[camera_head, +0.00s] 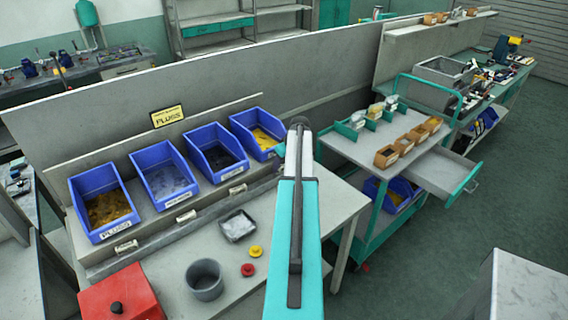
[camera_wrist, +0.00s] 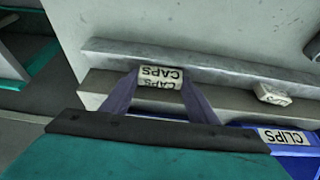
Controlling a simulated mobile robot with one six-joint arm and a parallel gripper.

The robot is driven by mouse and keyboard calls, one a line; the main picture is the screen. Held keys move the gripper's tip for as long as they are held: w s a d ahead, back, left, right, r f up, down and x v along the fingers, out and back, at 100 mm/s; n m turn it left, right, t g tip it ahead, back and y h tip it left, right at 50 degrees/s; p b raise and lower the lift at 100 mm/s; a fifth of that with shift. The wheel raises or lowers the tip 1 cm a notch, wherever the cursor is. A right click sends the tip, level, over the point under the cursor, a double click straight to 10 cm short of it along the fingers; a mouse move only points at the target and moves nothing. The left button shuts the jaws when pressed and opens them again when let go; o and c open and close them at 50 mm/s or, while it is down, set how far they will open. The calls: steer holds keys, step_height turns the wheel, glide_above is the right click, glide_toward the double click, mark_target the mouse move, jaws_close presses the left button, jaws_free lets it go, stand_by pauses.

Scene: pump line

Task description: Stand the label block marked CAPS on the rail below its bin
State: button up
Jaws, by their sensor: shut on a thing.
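The label block marked CAPS (camera_wrist: 161,78) is between the two fingers of my gripper (camera_wrist: 160,84) in the wrist view, with its lettering upside down. My gripper is shut on it. The block appears over or against the grey rail (camera_wrist: 225,73); I cannot tell whether it touches it. The rail (camera_head: 155,238) runs below four blue bins there. The rightmost bin (camera_head: 262,152) holds yellow parts and is nearest my arm; its label cannot be read.
Another label block (camera_wrist: 272,95) sits on the rail near a bin labelled CLIPS (camera_wrist: 283,137). A grey cup (camera_head: 206,285), a tray (camera_head: 238,227) and a red box (camera_head: 120,298) stand on the bench.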

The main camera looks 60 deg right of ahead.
steer(key=shift+f, duration=0.2)
steer(key=o, duration=1.1)
steer(key=shift+r, duration=0.1)
steer(key=shift+r, duration=0.2)
steer(key=b+v, duration=0.3)
steer(key=v, duration=0.8)
steer(key=shift+r, duration=0.4)
steer(key=shift+s, duration=0.1)
